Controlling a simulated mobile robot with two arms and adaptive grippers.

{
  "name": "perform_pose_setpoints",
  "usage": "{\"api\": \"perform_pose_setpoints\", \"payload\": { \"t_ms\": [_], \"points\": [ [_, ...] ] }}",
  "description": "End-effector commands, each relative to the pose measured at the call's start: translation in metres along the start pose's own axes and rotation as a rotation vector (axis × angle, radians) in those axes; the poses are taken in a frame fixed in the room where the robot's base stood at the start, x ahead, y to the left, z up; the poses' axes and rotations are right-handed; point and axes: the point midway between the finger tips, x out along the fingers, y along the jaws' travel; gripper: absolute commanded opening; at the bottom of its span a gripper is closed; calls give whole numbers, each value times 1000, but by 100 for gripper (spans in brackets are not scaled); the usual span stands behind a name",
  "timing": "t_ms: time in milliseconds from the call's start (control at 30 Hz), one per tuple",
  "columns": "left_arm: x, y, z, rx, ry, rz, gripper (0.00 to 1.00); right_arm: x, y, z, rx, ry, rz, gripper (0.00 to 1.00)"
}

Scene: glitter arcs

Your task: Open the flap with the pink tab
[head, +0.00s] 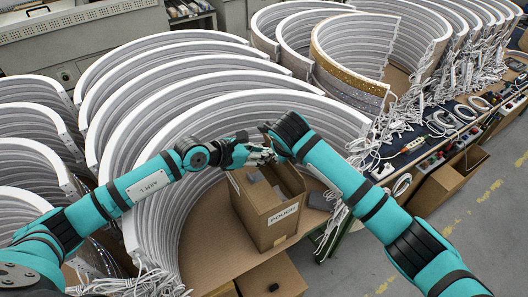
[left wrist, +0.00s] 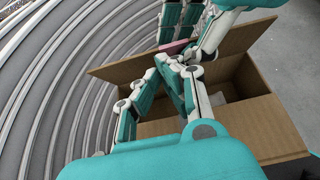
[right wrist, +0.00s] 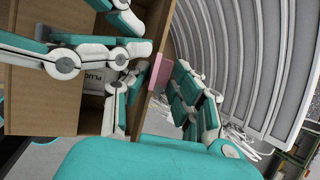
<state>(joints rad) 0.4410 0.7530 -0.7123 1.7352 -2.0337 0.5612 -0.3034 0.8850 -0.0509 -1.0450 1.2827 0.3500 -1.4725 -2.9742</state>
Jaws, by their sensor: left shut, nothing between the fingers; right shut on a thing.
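A pink tab (left wrist: 177,47) shows there by the grippers, and in the right wrist view (right wrist: 161,72) on the flap's edge. My right gripper (right wrist: 160,105) is shut on the flap, one finger on each side, close to the tab. My left gripper (head: 268,156) is shut and empty, over the box opening beside the right one. In the head view, the right fingers are mostly hidden.
Tall curved white-rimmed arcs (head: 240,130) crowd close behind and left of the box. Cables and plugs (head: 420,140) cover the bench at right. Another open box (head: 270,280) stands lower in front. Floor at right is free.

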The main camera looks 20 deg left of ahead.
Motion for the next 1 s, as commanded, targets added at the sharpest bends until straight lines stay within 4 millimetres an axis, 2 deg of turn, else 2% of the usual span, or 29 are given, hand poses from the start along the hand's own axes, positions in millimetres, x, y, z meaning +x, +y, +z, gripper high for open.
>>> {"api": "perform_pose_setpoints", "payload": {
  "t_ms": [333,500,700,733,867,1000],
  "points": [
    [1,0,2,0,-1,-1,0,1,0,0,1,-1,0,0],
    [9,0,12,-1,-2,-1,0,1,0,0,0,-1,0,0],
    [9,0,12,0,-2,1,0,0,2,0,-1,-1,3,0],
    [9,0,12,0,-2,1,0,0,2,0,-1,-2,3,27],
    [9,0,12,0,-1,1,0,0,2,0,-1,-1,3,44],
    [9,0,11,0,0,1,0,0,1,0,-1,-1,1,44]
  ]
}}
